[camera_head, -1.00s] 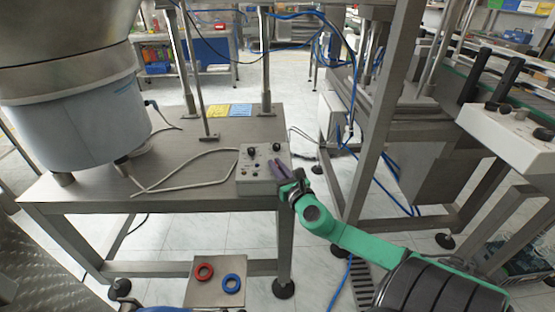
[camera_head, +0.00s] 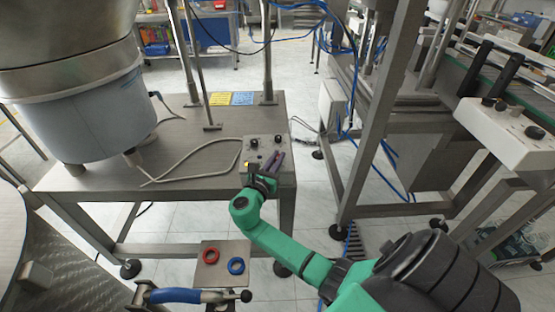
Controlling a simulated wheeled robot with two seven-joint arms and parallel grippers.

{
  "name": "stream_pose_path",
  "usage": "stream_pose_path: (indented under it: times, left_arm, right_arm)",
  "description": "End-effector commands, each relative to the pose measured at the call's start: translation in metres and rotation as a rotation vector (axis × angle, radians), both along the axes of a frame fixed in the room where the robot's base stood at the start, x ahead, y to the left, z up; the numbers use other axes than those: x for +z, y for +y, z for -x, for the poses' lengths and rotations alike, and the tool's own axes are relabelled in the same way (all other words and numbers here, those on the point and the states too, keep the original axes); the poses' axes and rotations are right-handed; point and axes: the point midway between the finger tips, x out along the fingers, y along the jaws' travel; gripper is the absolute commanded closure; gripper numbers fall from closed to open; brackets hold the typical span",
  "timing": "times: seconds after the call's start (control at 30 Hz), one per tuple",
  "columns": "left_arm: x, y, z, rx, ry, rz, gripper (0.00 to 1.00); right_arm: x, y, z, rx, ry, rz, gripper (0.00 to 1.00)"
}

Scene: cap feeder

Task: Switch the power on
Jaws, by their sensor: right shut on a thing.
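A dark knob (camera_head: 254,142) shows at the upper left of the panel. My left gripper is out of view.
A large feeder bowl (camera_head: 85,115) stands on the left of the steel table (camera_head: 190,160), with a pale cable running toward the box. A small plate holds a red ring (camera_head: 210,256) and a blue ring (camera_head: 236,266). A steel frame post (camera_head: 385,120) rises on the right.

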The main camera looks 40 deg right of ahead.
Motion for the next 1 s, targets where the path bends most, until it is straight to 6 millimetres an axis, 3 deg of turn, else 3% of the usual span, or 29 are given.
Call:
stream_pose_path:
  times: [0.73,0.8,0.83,1.0]
  left_arm:
    - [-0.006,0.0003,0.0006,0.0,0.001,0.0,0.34]
    - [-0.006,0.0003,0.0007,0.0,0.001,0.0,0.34]
    - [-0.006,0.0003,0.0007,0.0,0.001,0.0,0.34]
    - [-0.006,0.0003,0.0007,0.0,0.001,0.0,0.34]
  right_arm:
    - [0.0001,-0.0015,-0.0002,-0.107,-0.001,-0.001,1.0]
    - [0.0002,-0.0016,-0.0002,-0.107,-0.001,-0.001,0.68]
    - [0.0002,-0.0016,-0.0002,-0.107,-0.001,-0.001,0.57]
    - [0.0001,-0.0011,-0.0003,-0.107,-0.001,-0.001,0.57]
